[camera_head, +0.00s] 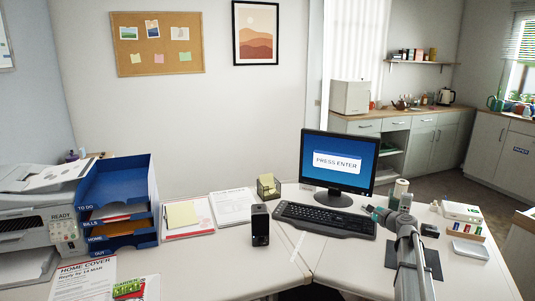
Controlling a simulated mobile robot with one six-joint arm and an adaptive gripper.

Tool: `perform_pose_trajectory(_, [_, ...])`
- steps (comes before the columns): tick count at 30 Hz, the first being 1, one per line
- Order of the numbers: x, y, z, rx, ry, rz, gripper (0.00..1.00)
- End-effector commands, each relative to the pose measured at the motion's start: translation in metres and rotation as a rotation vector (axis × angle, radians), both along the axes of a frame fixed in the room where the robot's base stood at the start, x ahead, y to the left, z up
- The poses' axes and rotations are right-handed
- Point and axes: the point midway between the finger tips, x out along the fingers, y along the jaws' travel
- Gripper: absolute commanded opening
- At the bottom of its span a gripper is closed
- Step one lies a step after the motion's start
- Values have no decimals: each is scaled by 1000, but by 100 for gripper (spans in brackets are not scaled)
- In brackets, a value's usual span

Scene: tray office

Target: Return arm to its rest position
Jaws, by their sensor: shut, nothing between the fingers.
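My arm reaches up from the lower right over the right desk. My gripper (373,211) is at its far end, shut and empty. It shows in front of the right end of the black keyboard (325,219). I cannot tell whether it touches the keyboard or is above it. The monitor (339,161) stands behind the keyboard and reads "PRESS ENTER" on a blue screen.
A black speaker (260,225), papers (187,216), blue letter trays (117,200) and a printer (40,225) are to the left.

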Motion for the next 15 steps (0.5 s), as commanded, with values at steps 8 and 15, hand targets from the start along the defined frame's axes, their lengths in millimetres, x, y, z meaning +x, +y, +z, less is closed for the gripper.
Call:
perform_pose_trajectory(8, [-32, 58, -25, -216, 41, 143, 0])
perform_pose_trajectory(15, [-90, 132, -65, -542, 103, 385, 0])
